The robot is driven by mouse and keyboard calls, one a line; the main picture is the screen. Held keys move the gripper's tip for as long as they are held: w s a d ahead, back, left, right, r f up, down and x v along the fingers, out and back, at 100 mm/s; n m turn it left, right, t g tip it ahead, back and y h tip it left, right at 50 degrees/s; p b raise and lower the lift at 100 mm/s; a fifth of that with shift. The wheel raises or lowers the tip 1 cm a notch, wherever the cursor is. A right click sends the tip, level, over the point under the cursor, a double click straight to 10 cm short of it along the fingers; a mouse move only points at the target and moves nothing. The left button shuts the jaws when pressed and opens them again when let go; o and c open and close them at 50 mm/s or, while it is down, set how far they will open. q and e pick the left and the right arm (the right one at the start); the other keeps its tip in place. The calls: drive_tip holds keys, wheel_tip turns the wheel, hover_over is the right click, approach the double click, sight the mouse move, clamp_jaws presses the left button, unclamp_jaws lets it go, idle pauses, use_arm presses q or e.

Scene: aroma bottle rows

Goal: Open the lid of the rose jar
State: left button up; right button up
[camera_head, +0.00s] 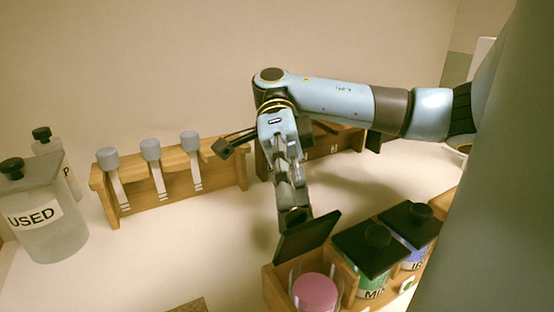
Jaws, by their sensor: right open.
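The rose jar is most likely the one with pink contents (315,291), at the lower middle in the left slot of a wooden rack; its label does not show. Its dark square lid (306,238) stands tilted up at the far side of the jar, leaving the pink contents uncovered. My right gripper (295,218) points down right behind the raised lid. It is open; its fingertips are partly hidden by the lid, and I cannot tell whether they touch it. My left gripper is not in view.
Beside it stand a lidded jar with green contents (364,256) and one with blue contents (411,232). A wooden rack (175,177) with grey-capped droppers stands at the left, near a jar marked USED (45,220). The table middle (190,245) is clear.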

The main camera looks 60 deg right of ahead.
wheel_tip(320, 180, up, 10)
idle(0.4)
drive_tip(key=shift+f, duration=0.15)
idle(0.3)
